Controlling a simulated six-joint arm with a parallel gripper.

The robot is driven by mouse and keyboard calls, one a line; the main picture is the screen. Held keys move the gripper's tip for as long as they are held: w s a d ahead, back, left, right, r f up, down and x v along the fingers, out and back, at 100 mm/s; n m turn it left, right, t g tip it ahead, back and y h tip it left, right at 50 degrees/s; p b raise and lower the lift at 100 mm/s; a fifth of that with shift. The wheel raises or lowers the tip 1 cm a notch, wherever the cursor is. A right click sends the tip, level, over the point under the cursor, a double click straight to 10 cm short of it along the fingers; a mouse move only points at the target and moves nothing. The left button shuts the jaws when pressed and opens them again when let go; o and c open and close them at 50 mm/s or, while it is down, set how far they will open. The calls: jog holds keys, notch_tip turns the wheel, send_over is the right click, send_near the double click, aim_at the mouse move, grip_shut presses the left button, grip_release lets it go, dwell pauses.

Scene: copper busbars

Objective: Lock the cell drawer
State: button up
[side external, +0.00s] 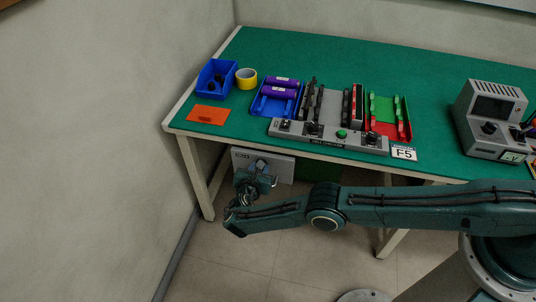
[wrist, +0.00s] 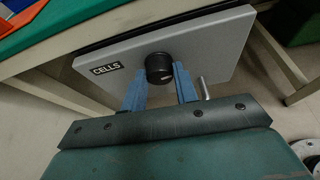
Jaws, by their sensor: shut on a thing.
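The cell drawer has a flat grey front marked CELLS (wrist: 215,45) under the bench top. It also shows in the side external view (side external: 284,169), partly behind my gripper. A round black knob (wrist: 159,66) with a small pale mark stands out from the drawer front, right of the label. My gripper (wrist: 158,80) has its two blue fingers on either side of this knob and is shut on it. In the side external view my gripper (side external: 257,176) is at the drawer front, and the knob is hidden there. I cannot tell whether the drawer is fully in.
A thin metal pin (wrist: 204,88) stands close to the right finger. The green bench top (side external: 330,60) overhangs the drawer; a bench leg (side external: 196,175) stands to its left. A fixture with a grey control panel (side external: 330,135) sits on the bench above. Open floor lies in front.

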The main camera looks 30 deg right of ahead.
jog(key=o, duration=1)
jog(key=shift+c, duration=0.2)
jog(key=shift+s+a, duration=0.1)
jog(key=v, duration=1.3)
jog(key=shift+a+r, duration=0.2)
jog(key=shift+s, duration=0.1)
